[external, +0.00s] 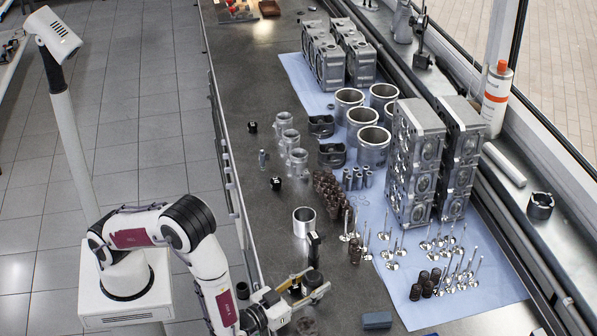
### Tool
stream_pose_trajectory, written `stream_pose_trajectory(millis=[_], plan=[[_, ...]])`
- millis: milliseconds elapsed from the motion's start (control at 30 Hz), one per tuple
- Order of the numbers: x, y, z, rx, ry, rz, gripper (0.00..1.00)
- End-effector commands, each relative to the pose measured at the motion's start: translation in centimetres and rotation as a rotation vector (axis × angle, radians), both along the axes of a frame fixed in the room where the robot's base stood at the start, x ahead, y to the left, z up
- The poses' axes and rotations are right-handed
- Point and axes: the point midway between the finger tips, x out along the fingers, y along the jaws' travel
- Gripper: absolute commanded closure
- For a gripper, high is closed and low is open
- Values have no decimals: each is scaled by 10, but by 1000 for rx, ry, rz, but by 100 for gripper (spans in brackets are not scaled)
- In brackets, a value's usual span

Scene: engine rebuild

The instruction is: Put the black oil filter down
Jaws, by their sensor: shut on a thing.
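My gripper (315,284) is low over the near part of the dark bench, at the bottom centre of the external view. Its two fingers are closed around a dark round thing, which looks like the black oil filter (313,279). The fingers and gripper body hide part of the filter. I cannot tell whether its underside touches the bench top.
A black upright item (314,246) and a silver cylinder (304,222) stand just beyond my gripper. A blue block (377,320) lies to the right. Valves, springs, liners and engine blocks (413,165) crowd the blue mat (480,289). Bare bench (350,270) lies right of the gripper.

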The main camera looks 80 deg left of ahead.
Motion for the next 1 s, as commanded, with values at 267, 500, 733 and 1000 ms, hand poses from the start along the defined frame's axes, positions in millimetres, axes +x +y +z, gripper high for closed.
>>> stream_pose_trajectory(millis=[267,500,733,1000], plan=[[0,0,-5,-2,-3,0,90],[0,0,-6,-1,-2,0,90],[0,0,-8,-1,0,0,45],[0,0,-8,-1,0,0,45]])
